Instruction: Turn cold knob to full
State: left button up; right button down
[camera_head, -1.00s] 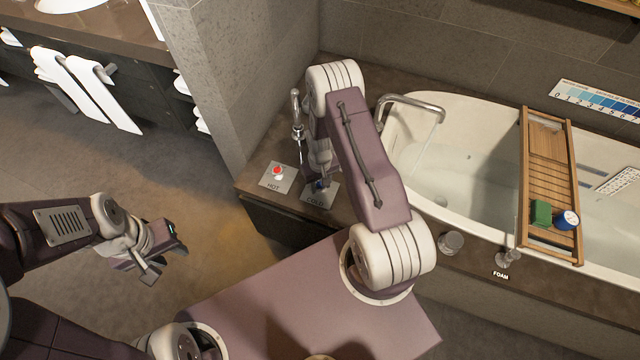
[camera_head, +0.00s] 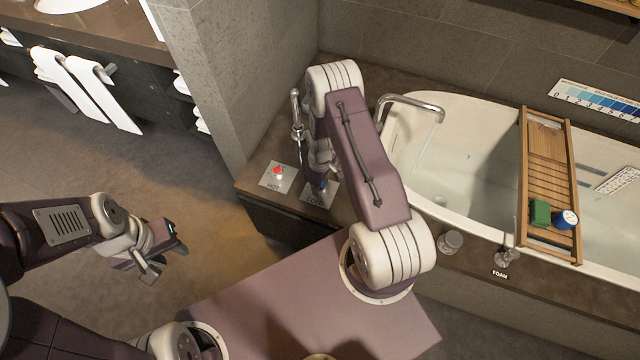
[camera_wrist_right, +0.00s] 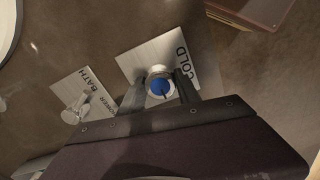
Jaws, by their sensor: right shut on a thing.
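The cold knob (camera_wrist_right: 161,85) has a blue top with a dark mark and stands on a metal plate lettered COLD (camera_wrist_right: 145,58). My right gripper (camera_wrist_right: 160,88) is shut on the knob, one finger on each side of it. In the head view the COLD plate (camera_head: 319,199) shows at the tub deck's left part, and the right arm hides much of the knob and gripper. My left gripper (camera_head: 160,262) hangs over the floor at the left, away from the knobs, with its fingers apart and nothing between them.
The red-topped hot knob (camera_head: 278,171) is just left of the cold plate. In the wrist view, a metal lever on the BATH/shower plate (camera_wrist_right: 72,88) is beside it. A tub (camera_head: 468,130) with spout (camera_head: 412,100) and wooden tray (camera_head: 545,150) lies right.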

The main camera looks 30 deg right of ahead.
dwell(0.4)
jog(key=c, duration=0.9)
grip_release()
jog(key=shift+o, duration=0.2)
jog(key=shift+r, duration=0.1)
notch_tip(320, 180, up, 9)
jog(key=shift+f+p, duration=0.1)
jog(key=shift+p, duration=0.5)
